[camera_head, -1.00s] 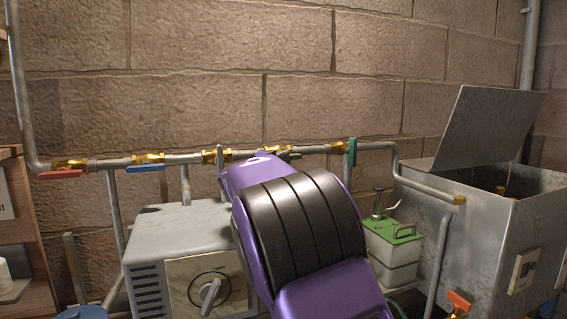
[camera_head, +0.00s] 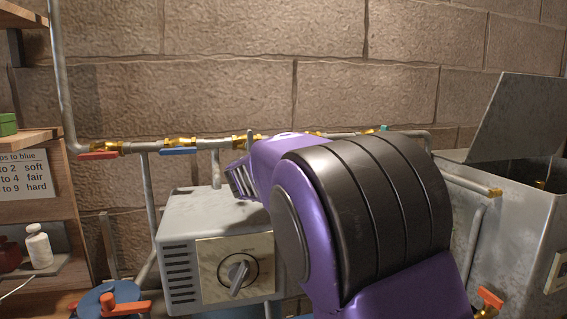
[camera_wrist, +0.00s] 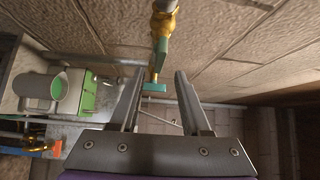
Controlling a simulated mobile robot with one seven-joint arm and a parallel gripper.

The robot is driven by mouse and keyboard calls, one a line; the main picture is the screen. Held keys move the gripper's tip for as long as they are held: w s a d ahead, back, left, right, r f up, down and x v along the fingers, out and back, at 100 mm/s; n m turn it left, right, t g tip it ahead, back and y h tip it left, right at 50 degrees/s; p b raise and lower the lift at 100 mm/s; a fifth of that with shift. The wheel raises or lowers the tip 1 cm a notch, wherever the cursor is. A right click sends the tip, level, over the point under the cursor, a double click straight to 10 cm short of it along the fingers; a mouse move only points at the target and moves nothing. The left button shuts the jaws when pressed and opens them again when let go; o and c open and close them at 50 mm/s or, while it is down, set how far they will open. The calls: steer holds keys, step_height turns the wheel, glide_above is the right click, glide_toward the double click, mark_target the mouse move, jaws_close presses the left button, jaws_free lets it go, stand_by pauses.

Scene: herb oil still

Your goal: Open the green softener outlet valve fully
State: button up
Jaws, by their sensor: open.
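In the wrist view a brass valve (camera_wrist: 164,22) with a long dull green lever (camera_wrist: 161,52) is on the wall pipe, just beyond my fingertips. Farther along is a smaller teal-green handle (camera_wrist: 154,88), which appears between my fingers in the picture. My gripper (camera_wrist: 159,76) is open and empty, and I see no contact with either handle. In the head view my arm covers most of this stretch of pipe; only a bit of the teal-green handle (camera_head: 385,128) shows above it. How far each handle is turned is not clear.
Left along the same pipe are a red-handled valve (camera_head: 98,155) and a blue-handled valve (camera_head: 178,150). A grey box with a dial (camera_head: 205,225) stands below. A metal tank (camera_head: 510,215) with a raised lid is at right. A green-lidded container (camera_wrist: 88,92) shows in the wrist view.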

steer(key=v, duration=1)
steer(key=shift+s, duration=0.2)
